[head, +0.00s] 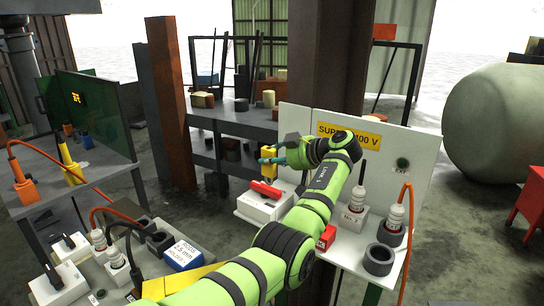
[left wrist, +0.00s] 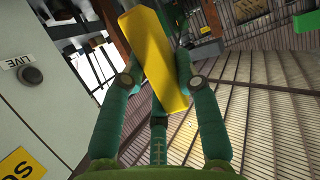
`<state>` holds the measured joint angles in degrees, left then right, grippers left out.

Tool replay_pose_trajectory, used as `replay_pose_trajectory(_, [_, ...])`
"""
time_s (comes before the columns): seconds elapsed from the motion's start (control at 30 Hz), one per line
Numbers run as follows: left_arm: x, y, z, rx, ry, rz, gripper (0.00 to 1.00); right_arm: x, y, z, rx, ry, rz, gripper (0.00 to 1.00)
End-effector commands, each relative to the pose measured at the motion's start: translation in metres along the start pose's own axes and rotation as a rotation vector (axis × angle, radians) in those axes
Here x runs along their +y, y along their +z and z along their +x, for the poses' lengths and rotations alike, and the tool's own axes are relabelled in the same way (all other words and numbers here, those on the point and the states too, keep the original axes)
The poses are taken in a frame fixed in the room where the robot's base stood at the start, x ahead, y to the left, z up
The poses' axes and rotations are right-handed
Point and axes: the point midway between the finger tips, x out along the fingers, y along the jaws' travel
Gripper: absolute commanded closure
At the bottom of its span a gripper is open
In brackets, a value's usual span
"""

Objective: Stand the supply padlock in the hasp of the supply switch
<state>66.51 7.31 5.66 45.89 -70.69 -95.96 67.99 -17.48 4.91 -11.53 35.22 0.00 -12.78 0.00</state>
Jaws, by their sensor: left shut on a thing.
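My left gripper (head: 272,158) is shut on a yellow block-shaped body, the supply padlock (head: 269,168). In the left wrist view the gripper (left wrist: 158,84) has its teal fingers on both sides of the padlock (left wrist: 152,48), which sits tilted between them. The supply switch (head: 262,205) is a white box with a red handle (head: 266,189), standing before the white panel. The padlock is in the air just above and behind the red handle in the head view. I cannot make out the hasp or the shackle. My right gripper is not in view.
The white panel (head: 296,128) carries a yellow supply sign (head: 348,135). A crowded bench (head: 205,257) lies at lower left.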

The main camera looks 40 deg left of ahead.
Motion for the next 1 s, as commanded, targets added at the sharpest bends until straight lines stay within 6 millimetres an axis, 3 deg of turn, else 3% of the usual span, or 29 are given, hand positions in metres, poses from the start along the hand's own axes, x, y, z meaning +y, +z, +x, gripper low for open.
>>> replay_pose_trajectory(0.07, [0.000, -0.001, 0.000, 0.001, 0.000, -0.001, 1.00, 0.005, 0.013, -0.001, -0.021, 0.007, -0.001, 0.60])
replay_pose_trajectory(0.17, [0.000, 0.000, -0.002, -0.001, 0.001, 0.000, 1.00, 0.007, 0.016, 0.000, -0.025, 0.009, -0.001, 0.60])
replay_pose_trajectory(0.53, [0.000, 0.024, 0.004, -0.004, 0.000, 0.004, 1.00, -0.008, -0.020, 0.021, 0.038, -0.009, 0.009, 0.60])
replay_pose_trajectory(0.8, [0.000, 0.047, 0.014, -0.004, 0.000, 0.002, 1.00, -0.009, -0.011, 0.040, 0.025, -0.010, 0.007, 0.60])
replay_pose_trajectory(1.0, [0.000, 0.054, 0.017, -0.004, 0.000, 0.002, 1.00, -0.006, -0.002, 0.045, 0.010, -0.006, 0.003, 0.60])
